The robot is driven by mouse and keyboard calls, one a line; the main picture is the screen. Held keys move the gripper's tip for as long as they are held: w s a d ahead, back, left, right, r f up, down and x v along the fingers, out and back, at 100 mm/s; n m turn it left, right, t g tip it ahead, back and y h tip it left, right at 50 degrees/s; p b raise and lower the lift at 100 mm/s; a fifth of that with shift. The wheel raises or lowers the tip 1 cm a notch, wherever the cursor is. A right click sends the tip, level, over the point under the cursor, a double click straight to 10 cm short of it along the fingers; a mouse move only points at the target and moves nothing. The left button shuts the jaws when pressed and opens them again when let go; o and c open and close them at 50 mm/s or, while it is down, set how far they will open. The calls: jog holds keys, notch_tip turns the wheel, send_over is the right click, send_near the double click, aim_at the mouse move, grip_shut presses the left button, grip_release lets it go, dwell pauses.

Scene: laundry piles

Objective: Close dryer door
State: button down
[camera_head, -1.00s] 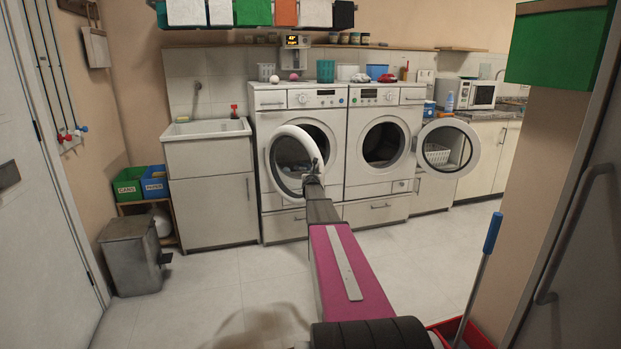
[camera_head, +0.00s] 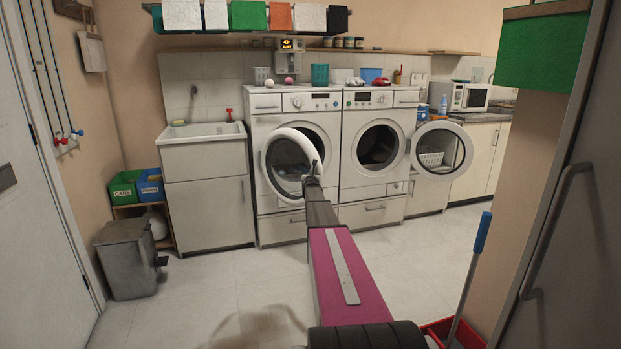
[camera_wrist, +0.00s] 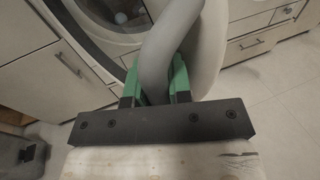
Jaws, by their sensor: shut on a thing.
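Two white front-loading machines stand side by side, both with round doors open; which one is the dryer is not labelled legibly. The left machine (camera_head: 295,105) has its door (camera_head: 267,168) swung out, hinged at its left. My gripper (camera_head: 312,180) is at the free right edge of this door.
A sink cabinet (camera_head: 207,198) stands left of the machines. A metal bin (camera_head: 127,262) and green and blue boxes are at the far left. A mop (camera_head: 468,275) in a red bucket (camera_head: 440,330) stands close at the right. The floor before the machines is clear.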

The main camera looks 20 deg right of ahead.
jog(key=shift+w+d+f+m+h, duration=0.1)
jog(key=shift+w+d+m+h, duration=0.1)
jog(key=shift+w+d+h, duration=0.25)
jog(key=shift+w+d+m+h, duration=0.2)
jog(key=shift+w+d+h, duration=0.05)
jog(key=shift+d, duration=0.4)
jog(key=c, duration=1.3)
grip_release()
jog(key=shift+w, duration=0.1)
jog(key=shift+f, duration=0.1)
jog(key=shift+y, duration=0.4)
jog(key=v, duration=1.2)
jog(key=shift+a, duration=0.45)
